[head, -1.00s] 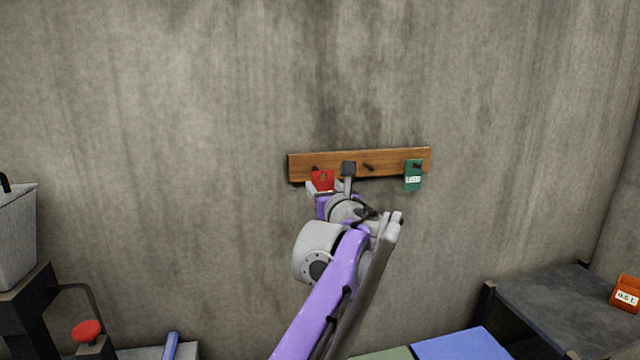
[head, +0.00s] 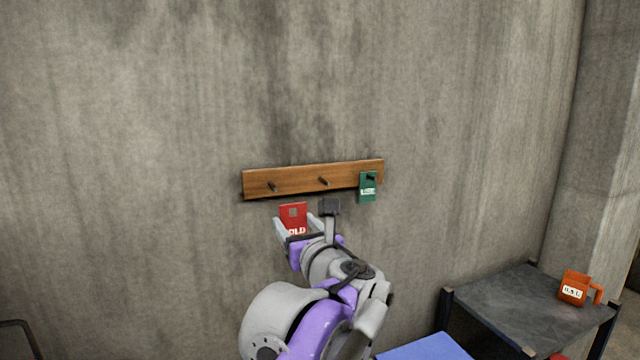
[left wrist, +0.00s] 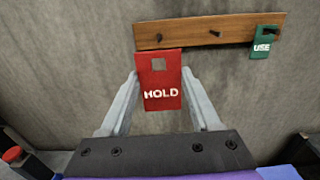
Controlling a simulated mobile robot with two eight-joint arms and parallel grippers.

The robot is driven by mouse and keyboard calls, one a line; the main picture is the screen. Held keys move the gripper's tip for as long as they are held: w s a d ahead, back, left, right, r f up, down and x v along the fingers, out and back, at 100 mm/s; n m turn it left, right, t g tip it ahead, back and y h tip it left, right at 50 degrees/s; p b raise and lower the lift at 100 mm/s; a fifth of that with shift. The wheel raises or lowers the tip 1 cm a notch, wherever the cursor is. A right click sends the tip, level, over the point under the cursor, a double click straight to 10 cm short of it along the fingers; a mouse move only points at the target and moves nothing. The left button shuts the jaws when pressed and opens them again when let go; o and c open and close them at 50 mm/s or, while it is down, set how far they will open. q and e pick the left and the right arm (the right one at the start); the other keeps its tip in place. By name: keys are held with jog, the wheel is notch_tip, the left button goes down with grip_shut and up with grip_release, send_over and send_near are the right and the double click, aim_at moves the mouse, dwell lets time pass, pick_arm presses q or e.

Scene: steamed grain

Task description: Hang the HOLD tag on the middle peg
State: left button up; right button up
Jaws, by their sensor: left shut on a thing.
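The red HOLD tag (head: 293,217) is gripped upright between the fingers of my left gripper (head: 298,228). In the left wrist view the whole tag (left wrist: 159,82) shows, with its square hole at the top. The wooden peg board (head: 300,181) is on the wall above the tag. The left peg (head: 272,186) and the middle peg (head: 324,181) are bare. In the head view the tag is below the board, between these two pegs from left to right. The green USE tag (head: 368,187) hangs on the right peg. My right gripper is not in view.
A dark table (head: 510,300) at the lower right holds an orange measuring cup (head: 574,288). A blue surface (head: 430,349) shows at the bottom. In the left wrist view a red knob (left wrist: 12,155) is at the lower left. The wall around the board is clear.

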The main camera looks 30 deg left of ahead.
pick_arm(q)
jog(key=p, duration=0.7)
send_near(320, 185)
jog(key=shift+a, duration=0.6)
jog(key=shift+w+x, duration=0.2)
jog(key=shift+x, duration=1.55)
jog(key=shift+w+a+p, duration=0.35)
jog(key=shift+w, duration=0.15)
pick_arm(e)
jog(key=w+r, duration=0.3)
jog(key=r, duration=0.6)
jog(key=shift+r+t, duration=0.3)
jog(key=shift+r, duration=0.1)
pick_arm(q)
jog(key=o, duration=1.4)
jog(key=shift+c, duration=0.2)
